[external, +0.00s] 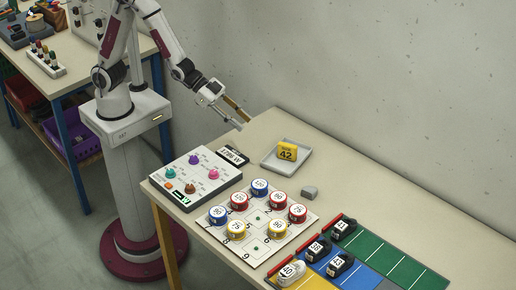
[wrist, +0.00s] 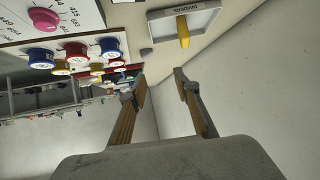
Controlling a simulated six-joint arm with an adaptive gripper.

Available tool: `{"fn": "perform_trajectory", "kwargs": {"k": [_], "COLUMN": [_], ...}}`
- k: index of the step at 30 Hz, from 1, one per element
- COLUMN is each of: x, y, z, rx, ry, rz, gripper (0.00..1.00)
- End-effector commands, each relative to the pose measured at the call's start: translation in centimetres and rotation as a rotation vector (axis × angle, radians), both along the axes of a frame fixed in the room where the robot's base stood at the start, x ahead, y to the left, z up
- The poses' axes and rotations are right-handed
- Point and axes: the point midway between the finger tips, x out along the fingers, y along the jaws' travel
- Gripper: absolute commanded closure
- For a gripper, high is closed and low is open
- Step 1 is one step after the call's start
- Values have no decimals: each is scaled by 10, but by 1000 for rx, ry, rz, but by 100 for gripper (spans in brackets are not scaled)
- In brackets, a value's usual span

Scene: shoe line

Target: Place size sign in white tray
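The size sign (external: 287,151), a yellow block with "42" on it, stands upright in the white tray (external: 267,162) on the table. In the wrist view the sign (wrist: 183,32) shows as a yellow piece on the bare tray (wrist: 205,18), ahead of my fingers. My gripper (external: 241,118) is open and empty, above the table's back left edge, left of the tray and apart from it. In the wrist view my gripper's two fingers (wrist: 160,80) are spread with nothing between them.
A control panel (external: 178,190) with coloured knobs stands left of the tray. A white board (external: 258,252) holds several round coloured pieces. A small grey block (external: 310,192) lies near the tray. Shoes stand on coloured lanes (external: 375,249) at the right. A wall runs behind the table.

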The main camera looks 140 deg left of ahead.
Motion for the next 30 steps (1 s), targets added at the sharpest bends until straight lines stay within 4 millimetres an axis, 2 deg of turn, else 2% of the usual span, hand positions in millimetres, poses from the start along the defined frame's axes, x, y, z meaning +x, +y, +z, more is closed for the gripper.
{"fn": "perform_trajectory", "kwargs": {"k": [3,14,23,30], "x": [-9,-52,-100,-145], "y": [-17,-67,-107,-136], "z": [18,58,85,101], "rx": [-4,-28,-48,-63], "ry": [29,131,214,281], "rz": [-19,-70,-115,-153], "gripper": [68,68,68,68]}}
